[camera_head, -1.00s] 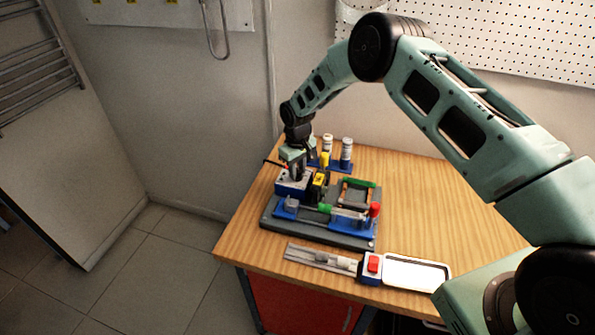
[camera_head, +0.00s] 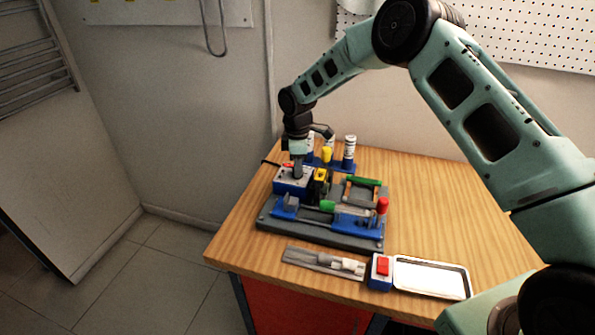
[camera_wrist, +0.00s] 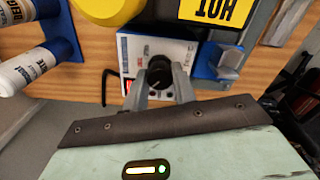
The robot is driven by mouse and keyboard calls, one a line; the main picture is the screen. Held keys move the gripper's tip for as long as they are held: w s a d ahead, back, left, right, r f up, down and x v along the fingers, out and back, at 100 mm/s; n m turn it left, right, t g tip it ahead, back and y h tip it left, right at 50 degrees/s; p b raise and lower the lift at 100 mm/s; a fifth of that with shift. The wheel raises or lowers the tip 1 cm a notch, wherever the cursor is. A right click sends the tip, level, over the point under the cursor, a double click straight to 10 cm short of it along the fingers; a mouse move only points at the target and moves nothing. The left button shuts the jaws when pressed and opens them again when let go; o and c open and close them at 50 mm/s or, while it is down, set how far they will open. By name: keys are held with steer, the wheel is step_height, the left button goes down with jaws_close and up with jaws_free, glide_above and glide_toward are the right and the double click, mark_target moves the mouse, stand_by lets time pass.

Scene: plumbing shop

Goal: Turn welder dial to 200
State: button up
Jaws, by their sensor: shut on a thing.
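The welder is a small blue box with a pale face (camera_head: 288,184), at the back left of the workbench. In the wrist view its white panel (camera_wrist: 140,52) shows small markings, too small to read. The black round dial (camera_wrist: 158,71) sits on that panel. My gripper (camera_wrist: 160,78) points down at the panel, with one finger on each side of the dial, shut on it. In the head view my gripper (camera_head: 297,172) covers the dial. I cannot read which number the dial points to.
A yellow "HOT" sign (camera_wrist: 212,10) stands close beside the welder. White bottles (camera_head: 349,150) in a blue holder stand behind. A grey fixture base (camera_head: 318,233) with blue and green parts lies in front. The bench's right side (camera_head: 440,215) is clear.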

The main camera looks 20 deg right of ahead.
steer(key=n+b, duration=0.1)
steer(key=n, duration=0.3)
steer(key=shift+n, duration=0.4)
stand_by(0.4)
steer(key=o, duration=1)
steer(key=shift+c, duration=0.2)
steer(key=shift+r+b, duration=0.1)
steer(key=shift+b, duration=0.2)
step_height(320, 180, up, 17)
steer(key=b, duration=0.4)
steer(key=shift+r, duration=0.15)
